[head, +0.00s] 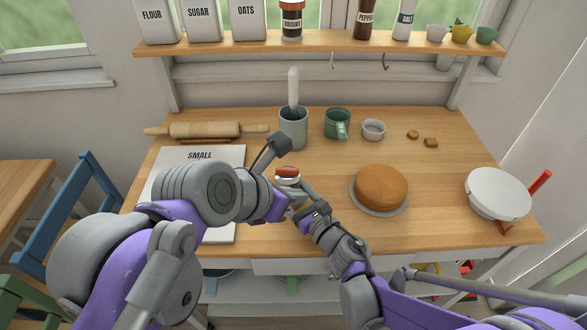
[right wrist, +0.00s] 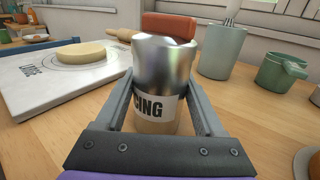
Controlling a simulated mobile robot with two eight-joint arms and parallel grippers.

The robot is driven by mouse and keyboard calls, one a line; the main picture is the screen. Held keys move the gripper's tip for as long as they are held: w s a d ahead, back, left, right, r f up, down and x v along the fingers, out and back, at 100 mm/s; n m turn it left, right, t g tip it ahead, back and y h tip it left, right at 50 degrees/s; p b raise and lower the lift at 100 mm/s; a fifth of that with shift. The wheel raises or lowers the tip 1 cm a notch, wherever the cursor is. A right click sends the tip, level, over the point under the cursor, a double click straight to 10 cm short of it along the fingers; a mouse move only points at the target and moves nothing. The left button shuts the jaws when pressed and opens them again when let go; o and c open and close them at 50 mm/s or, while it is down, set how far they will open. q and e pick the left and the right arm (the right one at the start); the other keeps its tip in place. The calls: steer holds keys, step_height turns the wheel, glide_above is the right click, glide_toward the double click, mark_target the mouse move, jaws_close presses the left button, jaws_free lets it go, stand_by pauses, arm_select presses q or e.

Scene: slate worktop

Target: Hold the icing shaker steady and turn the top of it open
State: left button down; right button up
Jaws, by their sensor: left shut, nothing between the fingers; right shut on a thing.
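The icing shaker (head: 288,179) is upright, with a silver metal upper body and a red bar-shaped top (head: 288,171). In the right wrist view the shaker (right wrist: 165,66) shows part of a label reading "CING", and its red top (right wrist: 168,26) is uncovered. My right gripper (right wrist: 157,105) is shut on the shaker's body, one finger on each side. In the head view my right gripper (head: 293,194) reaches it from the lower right. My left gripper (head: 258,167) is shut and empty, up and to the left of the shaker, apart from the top. The shaker's base is hidden.
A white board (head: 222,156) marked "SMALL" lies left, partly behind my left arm. A grey-green utensil pot (head: 293,130) and green mug (head: 338,123) stand behind the shaker. A cake (head: 381,187) stands right, a white pan (head: 498,195) farther right. Clear wood lies between shaker and cake.

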steer(key=o, duration=1.4)
